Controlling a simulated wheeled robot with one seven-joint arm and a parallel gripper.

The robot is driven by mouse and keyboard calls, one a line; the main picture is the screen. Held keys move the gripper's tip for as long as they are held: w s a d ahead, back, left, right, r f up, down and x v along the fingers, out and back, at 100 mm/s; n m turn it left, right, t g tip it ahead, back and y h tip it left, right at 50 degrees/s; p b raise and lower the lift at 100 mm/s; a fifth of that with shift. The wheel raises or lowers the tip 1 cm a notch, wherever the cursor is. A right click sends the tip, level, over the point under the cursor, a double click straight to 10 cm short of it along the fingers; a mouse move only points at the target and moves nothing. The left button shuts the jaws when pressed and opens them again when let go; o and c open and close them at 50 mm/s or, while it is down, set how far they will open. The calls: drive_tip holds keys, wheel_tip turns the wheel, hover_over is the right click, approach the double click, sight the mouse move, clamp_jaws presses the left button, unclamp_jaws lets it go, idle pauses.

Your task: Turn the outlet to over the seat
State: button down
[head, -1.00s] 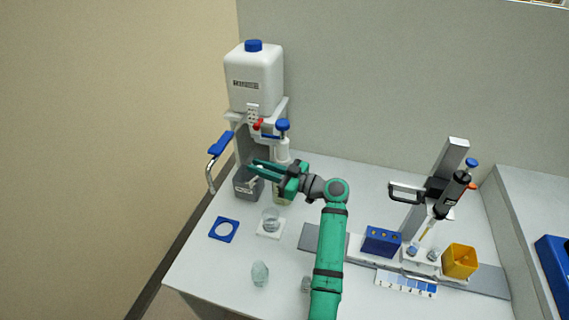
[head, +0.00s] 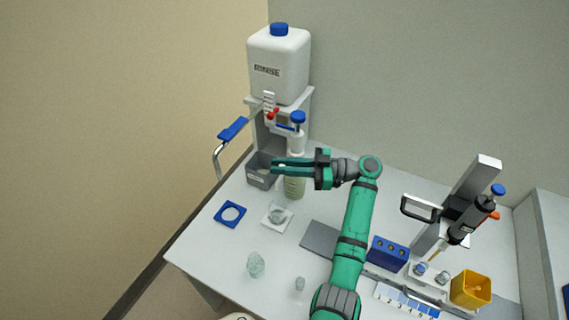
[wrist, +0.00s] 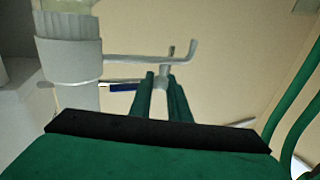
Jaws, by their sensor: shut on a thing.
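The dispenser has a blue knob (head: 298,117) and a white body (head: 296,141) on a pale bottle (head: 294,189). In the wrist view, a thin pale outlet tube (wrist: 138,58) runs sideways from a white collar (wrist: 70,68) and ends in a bent tip. My gripper (head: 276,165) is level in front of the bottle, its fingertips by a grey box. A white square pad (head: 288,222) holds a clear cup (head: 276,214); a blue plate (head: 230,213) has a round opening. I cannot tell which is the seat.
The grey box (head: 262,172) stands under the RINSE tank (head: 278,68). A blue-handled lever (head: 233,129) juts out left. Loose clear pieces (head: 256,264) lie near the front. A pipette stand (head: 455,215), blue rack (head: 388,252) and yellow bin (head: 470,289) are right.

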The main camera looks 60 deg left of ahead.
drive_tip(key=shift+w+d+f, duration=0.1)
drive_tip(key=shift+d+f, duration=0.05)
drive_tip(key=c, duration=1.6)
unclamp_jaws()
drive_tip(key=shift+w, duration=0.1)
drive_tip(key=shift+c, duration=0.2)
drive_tip(key=v, duration=1)
drive_tip(key=shift+w+d, duration=0.15)
drive_tip(key=shift+w, duration=0.1)
